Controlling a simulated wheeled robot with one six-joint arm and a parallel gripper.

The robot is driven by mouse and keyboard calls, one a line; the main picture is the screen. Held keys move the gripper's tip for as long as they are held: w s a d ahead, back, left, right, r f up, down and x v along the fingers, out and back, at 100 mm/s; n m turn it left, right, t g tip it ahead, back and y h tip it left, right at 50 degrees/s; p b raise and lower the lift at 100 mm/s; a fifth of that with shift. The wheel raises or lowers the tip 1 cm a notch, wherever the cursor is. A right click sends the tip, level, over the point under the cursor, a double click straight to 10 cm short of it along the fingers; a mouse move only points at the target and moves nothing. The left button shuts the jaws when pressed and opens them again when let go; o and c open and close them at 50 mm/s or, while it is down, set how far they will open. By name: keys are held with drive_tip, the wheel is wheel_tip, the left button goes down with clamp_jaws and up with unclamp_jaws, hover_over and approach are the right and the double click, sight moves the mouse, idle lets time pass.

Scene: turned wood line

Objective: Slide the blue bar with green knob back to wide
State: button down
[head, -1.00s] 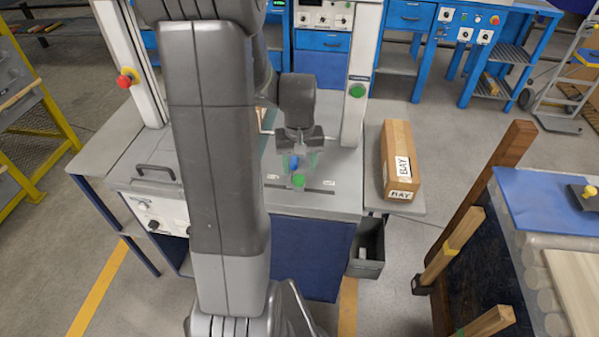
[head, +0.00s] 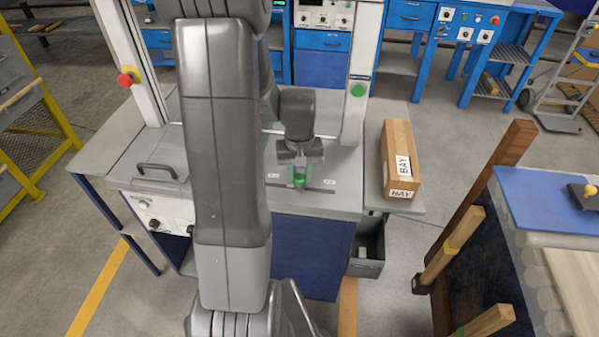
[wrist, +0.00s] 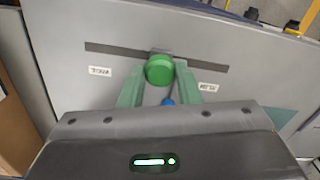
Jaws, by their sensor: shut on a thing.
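The green knob (wrist: 159,69) sits at the slotted track (wrist: 110,48) on the grey machine top, near the middle of the track. My gripper (head: 298,178) is shut on the knob, with one pale green finger on each side of it in the wrist view. A small blue part (wrist: 168,102) shows between the fingers; the rest of the blue bar is hidden. A white label (wrist: 100,71) lies left of the knob and another label (wrist: 208,87) lies right of it. Both are too blurred and turned to read surely.
A post with a red button (head: 126,79) is at the left.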

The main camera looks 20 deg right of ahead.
drive_tip(key=s+d, duration=0.1)
drive_tip(key=d, duration=0.1)
drive_tip(key=s+d, duration=0.3)
drive_tip(key=d, duration=0.2)
drive_tip(key=shift+s, duration=0.15)
drive_tip(key=c, duration=1.4)
unclamp_jaws()
drive_tip(key=o, duration=0.3)
drive_tip(key=shift+s+d, duration=0.1)
drive_tip(key=shift+d, duration=0.1)
drive_tip(key=shift+o, duration=0.2)
drive_tip(key=shift+r, duration=0.1)
wheel_tip(320, 180, up, 14)
drive_tip(key=shift+f, duration=0.2)
